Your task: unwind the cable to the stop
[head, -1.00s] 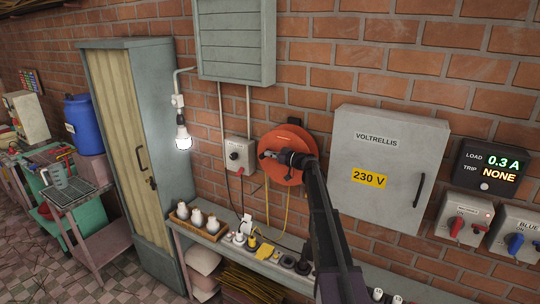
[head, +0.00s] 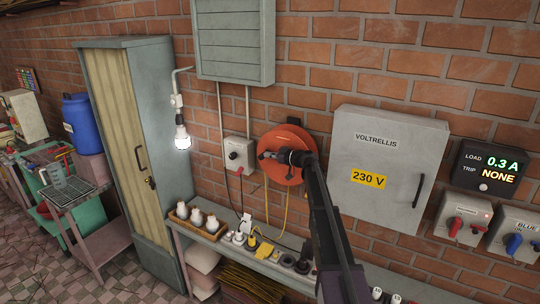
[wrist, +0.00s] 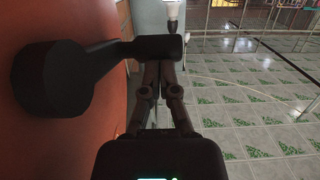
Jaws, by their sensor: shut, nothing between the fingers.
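The cable reel is a round orange drum (head: 281,142) on the brick wall, with a yellow cable (head: 286,212) hanging from it to the shelf. In the wrist view its orange face (wrist: 60,130) fills the left side, with a black crank and handle (wrist: 95,70) standing out from it. My gripper (head: 270,156) is in front of the drum. In the wrist view its fingers (wrist: 160,70) are shut and empty, with their tips close by the crank handle's end; I cannot tell whether they touch it. My arm hides the drum's lower right side.
A grey 230 V cabinet (head: 385,175) stands out from the wall at the right, and a small switch box (head: 239,153) at the left. Below runs a shelf (head: 228,250) with sockets, plugs and a basket of bulbs (head: 197,224). A lit bulb (head: 182,137) hangs by the locker (head: 135,160).

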